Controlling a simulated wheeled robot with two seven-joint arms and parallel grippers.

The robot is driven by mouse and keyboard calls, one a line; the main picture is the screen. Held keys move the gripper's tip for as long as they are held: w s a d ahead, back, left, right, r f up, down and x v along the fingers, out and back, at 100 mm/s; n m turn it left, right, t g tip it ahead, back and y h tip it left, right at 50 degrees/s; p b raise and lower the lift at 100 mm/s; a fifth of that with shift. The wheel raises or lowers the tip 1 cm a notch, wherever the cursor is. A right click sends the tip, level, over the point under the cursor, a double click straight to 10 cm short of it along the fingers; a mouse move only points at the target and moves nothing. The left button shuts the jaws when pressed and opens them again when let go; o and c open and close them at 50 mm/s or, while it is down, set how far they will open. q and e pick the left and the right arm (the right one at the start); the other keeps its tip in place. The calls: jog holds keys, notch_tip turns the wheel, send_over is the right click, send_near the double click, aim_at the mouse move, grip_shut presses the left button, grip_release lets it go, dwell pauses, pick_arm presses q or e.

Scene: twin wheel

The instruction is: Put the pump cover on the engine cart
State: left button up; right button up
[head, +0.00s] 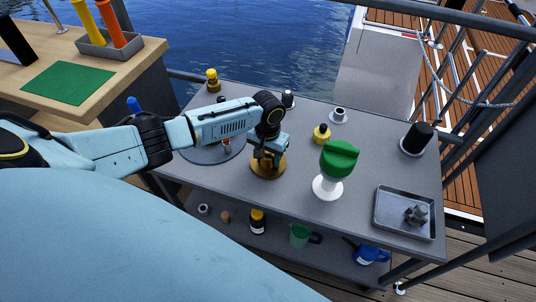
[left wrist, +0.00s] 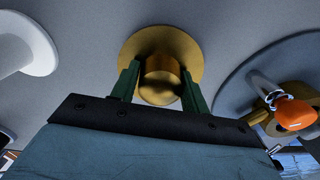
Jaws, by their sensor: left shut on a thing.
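The pump cover looks to be the brass flanged disc with a round knob (head: 266,168); it lies flat on, or just over, the grey two-level cart top (head: 385,165). I take this grey unit for the engine cart, but no label shows. My left gripper (head: 268,153) points down over the brass piece. In the left wrist view, its green fingers (left wrist: 160,72) are shut on the knob, one on each side, with the wide brass flange (left wrist: 160,35) beyond them. Whether the flange touches the surface is unclear. My right gripper is not in view.
A green-topped white stand (head: 328,187) is close on the right. A metal tray (head: 384,222) with a grey part is at front right. A round grey plate (head: 200,153) is left, partly behind my arm. A wooden bench (head: 140,59) stands far left. Several small items stand along the back.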

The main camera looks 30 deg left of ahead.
pick_arm(q)
jog(key=shift+f, duration=0.25)
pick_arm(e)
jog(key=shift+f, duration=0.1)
pick_arm(q)
jog(key=o, duration=1.2)
jog(key=shift+o, duration=0.3)
jog(key=shift+o, duration=1.2)
jog(key=shift+r, duration=0.1)
notch_tip(320, 180, up, 5)
jog(key=shift+f+p, duration=0.1)
jog(key=shift+p, duration=0.85)
notch_tip(320, 180, up, 8)
jog(key=p, duration=0.2)
jog(key=shift+r, duration=0.2)
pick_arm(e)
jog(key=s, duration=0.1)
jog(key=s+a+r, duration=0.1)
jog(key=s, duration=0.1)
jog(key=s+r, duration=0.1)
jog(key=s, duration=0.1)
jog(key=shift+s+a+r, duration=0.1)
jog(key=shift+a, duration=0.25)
